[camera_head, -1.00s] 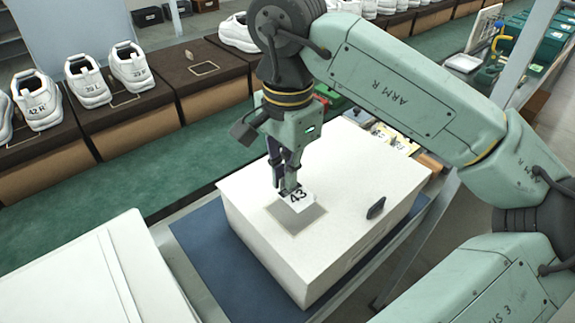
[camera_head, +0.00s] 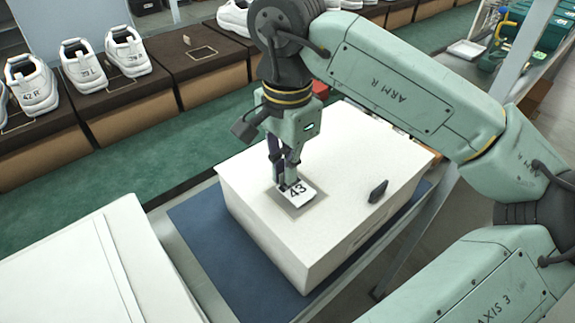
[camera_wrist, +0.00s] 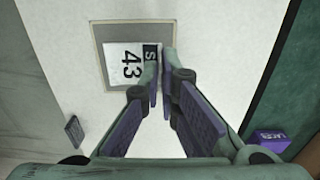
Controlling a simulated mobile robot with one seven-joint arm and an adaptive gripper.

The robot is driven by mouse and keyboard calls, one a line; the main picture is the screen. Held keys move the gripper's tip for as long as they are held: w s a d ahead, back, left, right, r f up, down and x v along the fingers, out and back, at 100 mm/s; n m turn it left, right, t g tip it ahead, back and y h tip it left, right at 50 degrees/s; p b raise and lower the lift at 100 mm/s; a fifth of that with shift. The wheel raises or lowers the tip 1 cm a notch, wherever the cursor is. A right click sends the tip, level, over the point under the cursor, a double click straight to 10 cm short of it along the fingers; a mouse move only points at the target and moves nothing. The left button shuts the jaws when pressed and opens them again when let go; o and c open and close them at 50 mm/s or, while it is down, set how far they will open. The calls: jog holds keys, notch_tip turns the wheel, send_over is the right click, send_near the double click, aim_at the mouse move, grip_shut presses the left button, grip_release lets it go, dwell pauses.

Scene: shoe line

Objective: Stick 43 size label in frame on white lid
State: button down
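The white size label marked 43 (camera_head: 297,190) is at the grey-bordered frame (camera_head: 296,208) on the white lid (camera_head: 345,150). In the wrist view the label (camera_wrist: 124,66) overlaps the frame (camera_wrist: 97,40), nearer its lower edge, with its dark S strip beside my fingers. It looks almost flat; I cannot tell whether it touches the lid all over. My gripper (camera_head: 286,186) points down at the label's far edge. Its fingers (camera_wrist: 162,66) are close together and appear shut on that edge. The fingers hide part of the edge.
A small dark object (camera_head: 378,191) lies on the lid, right of the frame. The white box stands on a blue mat (camera_head: 205,235). Another white box (camera_head: 85,270) is at the lower left. White shoes (camera_head: 88,65) stand on brown boxes behind the green strip (camera_head: 130,170).

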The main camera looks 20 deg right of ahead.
jog(key=shift+f+b, duration=0.45)
jog(key=shift+b, duration=0.05)
dwell(0.6)
dwell(0.3)
jog(key=c, duration=1.7)
grip_release()
jog(key=shift+r, duration=0.1)
notch_tip(320, 180, up, 12)
jog(key=shift+f, duration=0.1)
